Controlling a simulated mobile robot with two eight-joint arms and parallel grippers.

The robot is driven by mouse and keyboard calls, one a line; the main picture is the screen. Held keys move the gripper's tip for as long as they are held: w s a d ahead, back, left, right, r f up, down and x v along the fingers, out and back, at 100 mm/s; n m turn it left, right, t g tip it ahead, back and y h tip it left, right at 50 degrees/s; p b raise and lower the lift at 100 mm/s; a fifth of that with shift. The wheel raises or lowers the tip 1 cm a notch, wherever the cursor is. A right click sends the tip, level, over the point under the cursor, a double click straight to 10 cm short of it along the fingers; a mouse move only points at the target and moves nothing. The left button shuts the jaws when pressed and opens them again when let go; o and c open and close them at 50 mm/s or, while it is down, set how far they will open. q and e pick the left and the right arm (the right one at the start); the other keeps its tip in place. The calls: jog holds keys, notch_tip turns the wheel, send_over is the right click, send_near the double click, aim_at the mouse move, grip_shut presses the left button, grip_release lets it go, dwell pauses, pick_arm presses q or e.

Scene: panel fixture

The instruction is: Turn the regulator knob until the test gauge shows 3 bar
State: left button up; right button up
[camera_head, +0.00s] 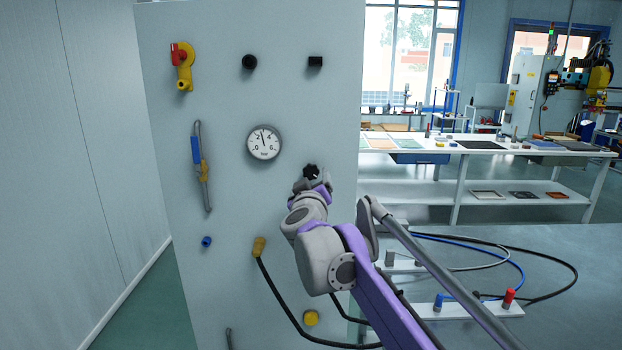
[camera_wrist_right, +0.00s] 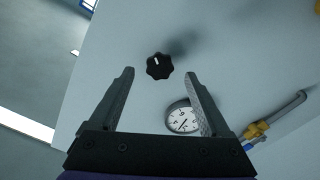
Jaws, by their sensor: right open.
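The regulator knob, black and lobed with a white mark, sits on the upright panel (camera_head: 215,110). It shows in the head view (camera_head: 311,171) just beyond my right gripper (camera_head: 315,186), and in the right wrist view (camera_wrist_right: 159,66). There my right gripper (camera_wrist_right: 159,73) is open and empty, its fingertips on either side of the knob in the picture; I see no contact. The round white test gauge (camera_head: 264,143) is up and left of the knob; its needle points near the top, between 2 and 4. A finger partly covers the gauge (camera_wrist_right: 182,118) in the wrist view. My left gripper is out of view.
A red and yellow valve (camera_head: 183,66), a black round fitting (camera_head: 249,62) and a blue-handled part (camera_head: 197,150) are on the panel. A black hose runs from a yellow-brown plug (camera_head: 259,246) below the gauge. A grey table (camera_head: 570,245) with hoses stands at the right.

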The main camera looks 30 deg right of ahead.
jog(key=v, duration=0.7)
jog(key=shift+a, duration=0.15)
jog(key=shift+s, duration=0.15)
jog(key=s+a+f+n+g+y+p, duration=0.1)
jog(key=s+a+f+n+y+p, duration=0.15)
jog(key=s+a+f+y, duration=0.4)
jog(key=s+a+f+n+g+y+p, duration=0.15)
jog(key=s+a+f+y+p, duration=0.3)
jog(key=a+f, duration=0.45)
jog(key=s+f+m+g+h+p, duration=0.1)
jog(key=s+f+g, duration=0.6)
jog(key=s+f, duration=0.8)
jog(key=s+m+p, duration=0.1)
jog(key=s+m, duration=0.1)
jog(key=shift+s+d+f+m+h+p, duration=0.25)
jog(key=shift+d+f+m+h+p, duration=0.05)
jog(key=shift+d+h, duration=0.1)
